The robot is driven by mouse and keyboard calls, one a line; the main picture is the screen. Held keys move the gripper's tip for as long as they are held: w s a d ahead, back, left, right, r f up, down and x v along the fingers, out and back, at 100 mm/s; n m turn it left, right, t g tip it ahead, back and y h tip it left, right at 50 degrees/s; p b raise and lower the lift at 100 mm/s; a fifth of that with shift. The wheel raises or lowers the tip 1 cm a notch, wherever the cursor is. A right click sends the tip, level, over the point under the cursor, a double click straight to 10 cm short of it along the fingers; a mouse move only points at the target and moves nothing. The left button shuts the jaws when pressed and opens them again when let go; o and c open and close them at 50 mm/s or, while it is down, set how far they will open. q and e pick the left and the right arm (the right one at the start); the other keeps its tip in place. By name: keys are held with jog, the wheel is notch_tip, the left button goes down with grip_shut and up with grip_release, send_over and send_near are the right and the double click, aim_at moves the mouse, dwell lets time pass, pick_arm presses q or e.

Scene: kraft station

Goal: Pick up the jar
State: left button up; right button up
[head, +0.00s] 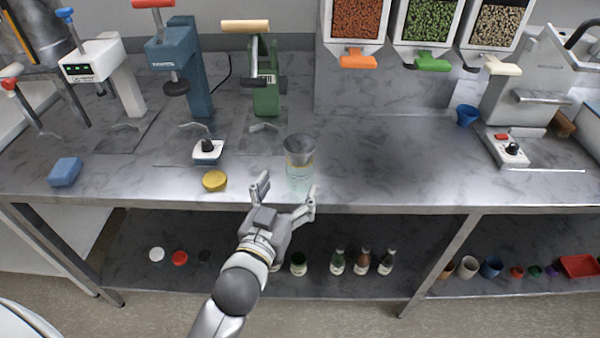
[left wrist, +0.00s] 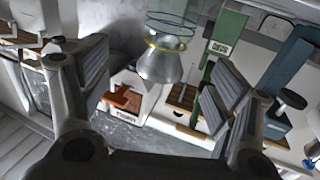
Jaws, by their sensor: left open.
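The jar (head: 299,181) is clear greenish glass and stands upright near the front edge of the counter. A grey metal funnel (head: 300,147) sits in its mouth. In the left wrist view the funnel (left wrist: 160,65) and the jar's glass (left wrist: 172,22) show at the upper middle, beyond the finger pads. My left gripper (head: 287,189) is open and empty at the counter's front edge, its fingertips pointing at the jar. One fingertip overlaps the jar's lower right side in the picture; I cannot tell whether they touch. My right gripper is not in view.
A yellow lid (head: 214,181) and a small white device (head: 207,151) lie left of the jar, with a blue block (head: 65,171) farther left. A green press (head: 265,80) stands behind. The counter (head: 390,165) is clear to the right. Bottles (head: 362,262) stand on the shelf below.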

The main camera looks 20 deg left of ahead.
aim_at(296, 164)
pick_arm(q)
jog(key=w, duration=0.5)
jog(key=shift+p, duration=0.4)
jog(key=shift+w+r, duration=0.2)
jog(key=shift+w, duration=0.15)
jog(key=w, duration=0.1)
jog(key=w+p, duration=0.1)
jog(key=w, duration=0.1)
jog(key=shift+w+a+r, duration=0.1)
jog(key=shift+w+a, duration=0.15)
jog(key=shift+w+p, duration=0.3)
jog(key=shift+w, duration=0.2)
jog(key=c, duration=1.1)
jog(key=shift+c, duration=0.7)
